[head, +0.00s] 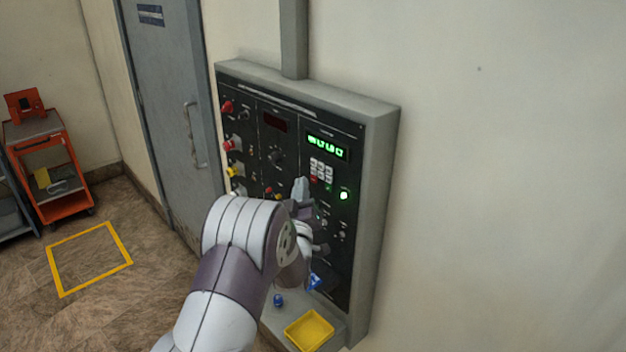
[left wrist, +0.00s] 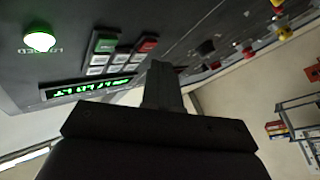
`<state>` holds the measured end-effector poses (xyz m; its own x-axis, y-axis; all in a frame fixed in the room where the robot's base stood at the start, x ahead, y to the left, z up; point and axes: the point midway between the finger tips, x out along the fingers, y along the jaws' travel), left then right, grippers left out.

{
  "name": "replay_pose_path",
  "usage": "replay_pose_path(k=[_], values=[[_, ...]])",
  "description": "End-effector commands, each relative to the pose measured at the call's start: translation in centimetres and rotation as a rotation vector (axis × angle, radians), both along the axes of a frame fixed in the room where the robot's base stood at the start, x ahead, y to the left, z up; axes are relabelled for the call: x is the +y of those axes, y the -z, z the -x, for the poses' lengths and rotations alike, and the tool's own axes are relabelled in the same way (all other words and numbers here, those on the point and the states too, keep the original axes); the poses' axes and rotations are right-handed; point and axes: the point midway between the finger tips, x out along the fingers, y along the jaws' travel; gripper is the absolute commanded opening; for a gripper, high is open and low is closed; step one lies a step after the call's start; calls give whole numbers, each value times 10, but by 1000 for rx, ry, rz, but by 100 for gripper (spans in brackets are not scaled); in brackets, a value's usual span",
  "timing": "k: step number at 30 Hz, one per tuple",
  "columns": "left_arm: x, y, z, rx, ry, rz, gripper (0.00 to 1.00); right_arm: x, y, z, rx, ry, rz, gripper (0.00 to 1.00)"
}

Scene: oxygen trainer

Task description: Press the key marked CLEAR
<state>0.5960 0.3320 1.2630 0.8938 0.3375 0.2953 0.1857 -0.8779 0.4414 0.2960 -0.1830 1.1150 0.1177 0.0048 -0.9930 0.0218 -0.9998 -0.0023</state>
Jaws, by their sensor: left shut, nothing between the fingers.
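The keypad (head: 321,170) is a small block of pale keys with a red key at its lower left, on the dark wall panel below a green-lit display. In the left wrist view the keypad (left wrist: 112,56) shows a green key, a red key and several grey keys. The lettering is too small to read, so I cannot tell which is CLEAR. My left gripper (head: 300,188) is shut and empty, its tip just below and left of the keypad in the head view. In the left wrist view its fingers (left wrist: 159,75) point toward the panel near the red key; contact cannot be told.
A green lamp (head: 344,196) glows right of the keypad. Red and yellow knobs (head: 230,145) stick out along the panel's left side. Below, a yellow tray (head: 309,330) sits on the grey ledge. An orange cart (head: 62,205) stands far left. The wall to the right is bare.

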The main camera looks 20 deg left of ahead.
Motion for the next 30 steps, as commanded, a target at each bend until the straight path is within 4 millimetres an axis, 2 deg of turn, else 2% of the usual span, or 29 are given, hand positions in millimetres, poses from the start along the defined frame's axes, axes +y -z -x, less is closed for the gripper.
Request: replay_pose_path(k=[14, 23, 30], values=[[0, 0, 0, 0, 0, 0, 0, 0, 0, 0, 0, 0, 0, 43], [-3, 2, -7, 0, 1, 0, 0, 0, 10, 0, 0, 0, 0, 43], [-3, 0, -8, 0, 0, 0, 0, 0, 9, 0, 0, 0, 0, 43]])
